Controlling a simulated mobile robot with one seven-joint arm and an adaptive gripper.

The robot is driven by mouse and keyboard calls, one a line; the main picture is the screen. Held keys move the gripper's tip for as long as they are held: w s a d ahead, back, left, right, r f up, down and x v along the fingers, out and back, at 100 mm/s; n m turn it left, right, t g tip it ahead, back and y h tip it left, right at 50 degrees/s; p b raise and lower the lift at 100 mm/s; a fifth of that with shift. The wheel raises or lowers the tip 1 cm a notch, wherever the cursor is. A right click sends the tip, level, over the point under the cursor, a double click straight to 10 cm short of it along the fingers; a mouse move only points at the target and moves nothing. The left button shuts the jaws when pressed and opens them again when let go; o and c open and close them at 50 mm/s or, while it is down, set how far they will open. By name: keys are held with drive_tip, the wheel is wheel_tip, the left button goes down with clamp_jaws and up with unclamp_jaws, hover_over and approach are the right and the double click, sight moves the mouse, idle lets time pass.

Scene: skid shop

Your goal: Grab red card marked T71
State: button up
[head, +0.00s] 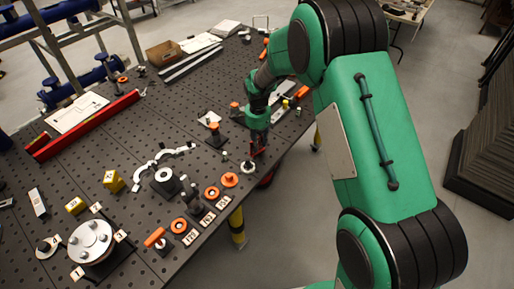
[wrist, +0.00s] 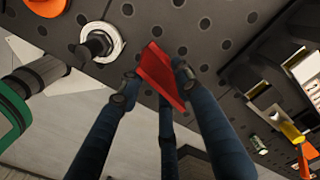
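A red card (wrist: 158,72) shows in the wrist view between the fingertips of my gripper (wrist: 157,80). It is tilted, and I can read no marking on it. The dark blue fingers close in on it from both sides, with another finger behind its lower part. The fingertips appear to touch its edges. In the head view my gripper (head: 257,143) is low over the dark perforated table near its right edge, with a bit of red at its fingertips. The arm hides part of that area.
The perforated table (head: 150,110) holds many fixtures. A pale ring (wrist: 102,42) on a dark post stands close beside my fingers. Orange rings (head: 229,180) and small labelled tags (head: 208,218) lie along the near edge. A red bar (head: 85,125) lies at the left. Open floor is to the right.

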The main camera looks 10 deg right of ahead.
sight(260, 148)
drive_tip(key=shift+f, duration=1.5)
clamp_jaws()
